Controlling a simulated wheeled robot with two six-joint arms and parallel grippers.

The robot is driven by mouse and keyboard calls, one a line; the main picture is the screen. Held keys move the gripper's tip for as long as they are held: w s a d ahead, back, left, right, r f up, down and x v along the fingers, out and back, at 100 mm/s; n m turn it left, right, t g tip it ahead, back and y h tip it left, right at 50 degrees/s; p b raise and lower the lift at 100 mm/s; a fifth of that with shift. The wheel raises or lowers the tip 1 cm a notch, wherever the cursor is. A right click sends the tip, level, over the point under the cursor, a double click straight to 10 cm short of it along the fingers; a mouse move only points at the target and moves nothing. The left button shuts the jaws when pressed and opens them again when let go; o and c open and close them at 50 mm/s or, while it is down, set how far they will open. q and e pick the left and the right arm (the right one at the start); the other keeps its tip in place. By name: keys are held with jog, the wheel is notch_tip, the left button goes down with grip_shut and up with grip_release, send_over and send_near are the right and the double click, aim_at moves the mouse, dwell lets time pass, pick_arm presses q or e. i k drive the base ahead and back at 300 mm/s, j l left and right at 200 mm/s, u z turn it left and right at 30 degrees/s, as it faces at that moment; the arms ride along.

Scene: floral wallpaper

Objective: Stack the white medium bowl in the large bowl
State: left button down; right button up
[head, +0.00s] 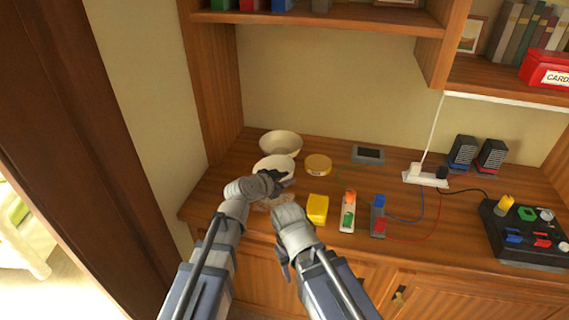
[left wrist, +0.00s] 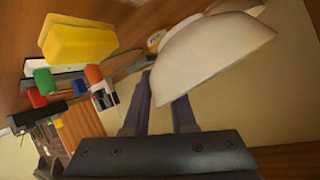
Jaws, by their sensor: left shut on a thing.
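The white medium bowl (head: 274,165) is held by its near rim in my left gripper (head: 284,180). In the left wrist view the bowl (left wrist: 212,52) fills the upper right, with the dark fingers (left wrist: 163,100) at its edge. The larger cream bowl (head: 281,142) stands at the back left of the desk, just behind the white bowl. I cannot tell whether the two bowls touch. My right arm reaches in beside the left one. Its gripper fingers are not clear in the head view.
A yellow round tub (head: 318,164) stands right of the bowls. A yellow block (head: 317,208), a white tray with coloured pieces (head: 348,212) and a wired block (head: 378,217) lie nearer. A power strip (head: 425,179) and black control box (head: 522,232) are at right. Shelves (head: 330,17) hang above.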

aim_at(281, 152)
jog(key=i+j+z, duration=0.15)
jog(key=j+z, duration=0.2)
jog(key=i+j+z, duration=0.15)
jog(key=z, duration=0.25)
jog(key=j+z, duration=0.35)
jog(key=i+j, duration=0.05)
jog(key=j, duration=0.1)
